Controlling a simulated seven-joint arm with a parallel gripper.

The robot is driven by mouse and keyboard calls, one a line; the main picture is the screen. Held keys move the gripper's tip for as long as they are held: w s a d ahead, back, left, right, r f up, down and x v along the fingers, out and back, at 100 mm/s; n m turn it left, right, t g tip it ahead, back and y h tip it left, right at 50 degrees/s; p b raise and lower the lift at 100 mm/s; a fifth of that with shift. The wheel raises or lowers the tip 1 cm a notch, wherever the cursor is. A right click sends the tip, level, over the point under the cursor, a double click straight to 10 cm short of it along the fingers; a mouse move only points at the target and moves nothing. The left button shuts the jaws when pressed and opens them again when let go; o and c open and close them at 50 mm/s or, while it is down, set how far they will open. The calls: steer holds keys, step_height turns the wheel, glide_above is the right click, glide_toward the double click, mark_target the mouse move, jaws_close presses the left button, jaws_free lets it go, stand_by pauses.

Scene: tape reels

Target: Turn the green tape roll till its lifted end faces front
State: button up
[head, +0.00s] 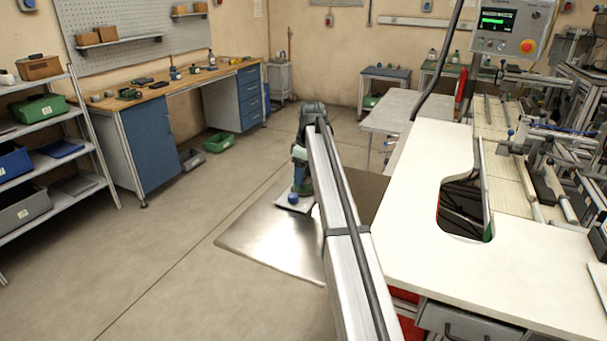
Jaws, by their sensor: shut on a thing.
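I cannot make out the green tape roll or its lifted end in the head view. A long pale beam with a dark cable runs up the middle of the picture and covers what lies behind it. At its far end are a dark joint and a green-and-white part, too small to tell clearly. A small blue round thing (293,198) shows beside that part, above a pale patch. My gripper's fingers cannot be seen in this view, nor can anything held in them.
A white worktop (400,200) with a dark cutout (462,212) fills the right, with a machine and a control panel (512,27) behind it. A shiny metal sheet (262,240) lies at centre. A workbench (180,85) and shelving (45,135) stand left. Open floor lies between.

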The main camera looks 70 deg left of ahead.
steer(key=c, duration=0.4)
steer(key=n, duration=0.7)
steer(key=shift+h, duration=0.4)
steer(key=shift+c, duration=0.2)
steer(key=n, duration=0.4)
steer(key=n+h, duration=0.1)
steer(key=n, duration=0.3)
steer(key=o, duration=1.2)
steer(key=shift+o, duration=0.2)
